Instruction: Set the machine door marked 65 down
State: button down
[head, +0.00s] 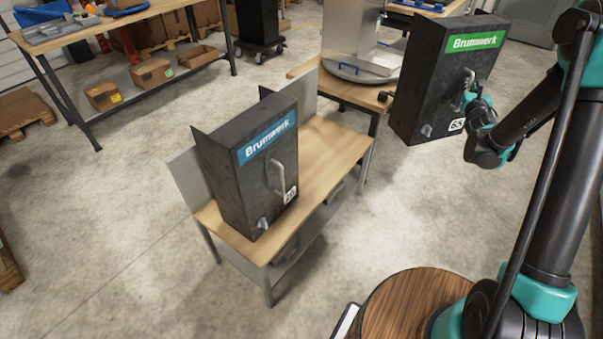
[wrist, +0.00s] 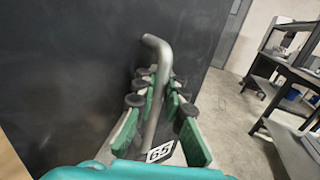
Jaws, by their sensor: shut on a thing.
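The machine door marked 65 (head: 425,85) is a dark, box-like panel with a green Brunnwerk label and a grey handle. In the head view it is upright at the right, with floor visible below its lower edge and no support visible under it. My gripper (head: 478,104) is shut on its handle. In the wrist view, the green fingers of my gripper (wrist: 157,100) lie on both sides of the handle (wrist: 155,45), above the 65 tag (wrist: 160,151). The dark door face (wrist: 60,60) fills the left of that view.
A similar dark machine with a blue label (head: 228,185) stands on a wooden-topped bench (head: 318,178). Behind door 65, a bench (head: 358,97) carries a bare metal unit (head: 345,35). Floor (head: 420,215) is clear below the door. A round wooden top (head: 400,300) is near me.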

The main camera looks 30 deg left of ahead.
aim_at(407, 68)
jog(key=a+n+g+y, duration=0.1)
jog(key=a+y, duration=0.1)
jog(key=a, duration=0.5)
jog(key=s+a+n+g+y, duration=0.1)
jog(key=a, duration=0.6)
jog(key=s+a+n+y, duration=0.1)
jog(key=a+y, duration=0.1)
jog(key=a, duration=0.6)
jog(key=shift+s+r+n+g+y, duration=0.25)
jog(key=shift+n+g+y, duration=0.05)
jog(key=shift+n+g, duration=0.1)
jog(key=s+a+n+g+y, duration=0.1)
jog(key=s+a+g+y, duration=0.15)
jog(key=a, duration=0.55)
jog(key=s+a+n+g+y, duration=0.15)
jog(key=s+a, duration=0.25)
jog(key=a, duration=0.4)
notch_tip(407, 68, down, 20)
jog(key=h, duration=0.1)
jog(key=shift+a+f+t, duration=0.15)
jog(key=shift+a+t, duration=0.1)
jog(key=shift+t, duration=0.15)
jog(key=c, duration=1.6)
grip_release()
jog(key=shift+w, duration=0.1)
